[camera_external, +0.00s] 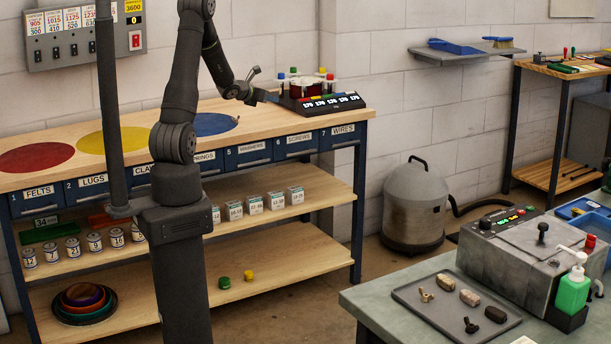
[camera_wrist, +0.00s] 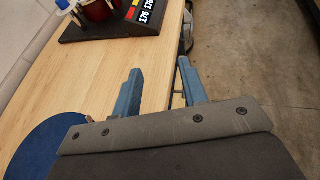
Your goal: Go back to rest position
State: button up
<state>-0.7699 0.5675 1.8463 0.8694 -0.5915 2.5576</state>
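My gripper (camera_external: 268,97) is over the right part of the wooden drum bench (camera_external: 352,116), left of the tuning stand. In the wrist view my gripper (camera_wrist: 159,70) shows two blue fingers spread apart with nothing between them. Below them are the bench's front edge and a bare strip of wood (camera_wrist: 95,75). My arm reaches down and to the right from a raised elbow. No separate rest mark or holder is visible.
A black display stand (camera_external: 322,104) with a small red drum (camera_external: 307,88) is just right of my gripper. Red, yellow (camera_external: 105,140) and blue (camera_external: 208,124) discs mark the benchtop. Drawers line its front. A grey workbench (camera_external: 375,304) with a machine stands at the lower right.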

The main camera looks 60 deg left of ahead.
jog(key=w+d+m+h, duration=0.2)
jog(key=d+h, duration=0.1)
jog(key=d, duration=1)
jog(key=w+d+f+m+h, duration=0.1)
jog(key=w+d+m+h, duration=0.1)
jog(key=d, duration=1.1)
jog(key=w+d+f+m+h, duration=0.1)
jog(key=w+d+m+h, duration=0.2)
jog(key=d, duration=1)
jog(key=shift+w+d+f+h, duration=0.15)
jog(key=shift+d+f+h, duration=0.1)
jog(key=shift+d+h, duration=0.05)
jog(key=s+a+r+n+y, duration=0.1)
jog(key=a+n+y, duration=0.2)
jog(key=a, duration=1.8)
jog(key=shift+t+y, duration=0.3)
jog(key=shift+y, duration=0.4)
